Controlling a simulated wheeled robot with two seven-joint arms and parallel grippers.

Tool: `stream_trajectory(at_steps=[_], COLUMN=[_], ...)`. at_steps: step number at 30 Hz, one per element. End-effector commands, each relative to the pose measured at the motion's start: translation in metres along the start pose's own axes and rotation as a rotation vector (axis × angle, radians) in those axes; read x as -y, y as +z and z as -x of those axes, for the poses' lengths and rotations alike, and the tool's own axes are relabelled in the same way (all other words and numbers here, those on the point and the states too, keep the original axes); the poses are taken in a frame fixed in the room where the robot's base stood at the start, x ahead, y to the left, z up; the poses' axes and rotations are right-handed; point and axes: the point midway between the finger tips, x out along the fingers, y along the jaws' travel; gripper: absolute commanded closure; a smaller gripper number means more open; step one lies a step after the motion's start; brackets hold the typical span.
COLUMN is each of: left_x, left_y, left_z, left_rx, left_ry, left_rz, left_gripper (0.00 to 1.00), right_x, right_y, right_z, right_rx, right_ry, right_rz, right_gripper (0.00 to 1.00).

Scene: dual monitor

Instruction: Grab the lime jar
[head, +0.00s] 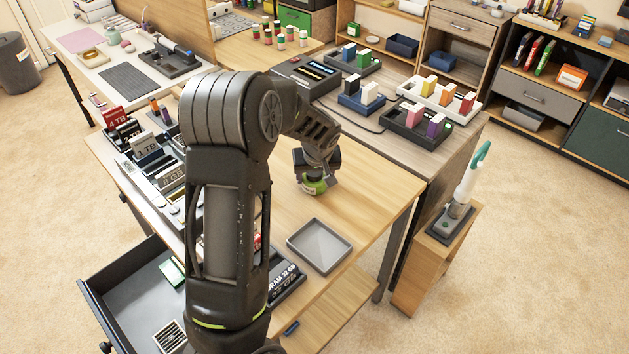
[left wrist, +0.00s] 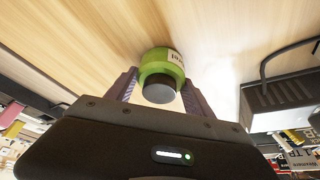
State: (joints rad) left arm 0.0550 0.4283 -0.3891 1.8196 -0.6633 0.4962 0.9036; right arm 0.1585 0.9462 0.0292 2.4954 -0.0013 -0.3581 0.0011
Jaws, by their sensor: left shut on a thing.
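The lime jar (left wrist: 165,62) has a lime-green body, a dark end and a pale label. In the left wrist view it sits between the two fingers of my left gripper (left wrist: 160,88), which is shut on it. In the head view the lime jar (head: 313,187) shows below my left gripper (head: 316,176), over the wooden table (head: 375,190). I cannot tell whether the jar touches the table. My left arm hides part of the scene. My right gripper is not in view.
A grey tray (head: 319,246) lies on the table in front of the jar. Racks of labelled boxes (head: 150,160) stand at the left. Trays of coloured blocks (head: 416,125) stand on the back-right surface. An open drawer (head: 150,290) is at the lower left. The table right of the jar is clear.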

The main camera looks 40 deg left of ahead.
Motion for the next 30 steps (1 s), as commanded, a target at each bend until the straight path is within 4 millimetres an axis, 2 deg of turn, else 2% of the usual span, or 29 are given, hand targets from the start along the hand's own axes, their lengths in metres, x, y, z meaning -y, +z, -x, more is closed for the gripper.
stream_trajectory(at_steps=[6,10,24,30], left_x=[0.0,-0.001,-0.001,0.0], left_y=[-0.001,-0.004,-0.035,-0.039], left_z=[0.001,0.009,0.083,0.093], left_rx=[-0.001,-0.002,-0.004,-0.001], left_ry=[0.001,0.001,0.002,0.0], left_rz=[0.0,0.001,0.001,-0.001], left_gripper=[0.84,0.84,0.84,0.84], right_x=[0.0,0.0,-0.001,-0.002], right_y=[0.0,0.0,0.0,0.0], right_z=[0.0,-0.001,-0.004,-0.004], right_rx=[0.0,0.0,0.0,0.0], right_ry=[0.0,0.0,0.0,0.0], right_rz=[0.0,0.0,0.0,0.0], right_gripper=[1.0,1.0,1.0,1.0])
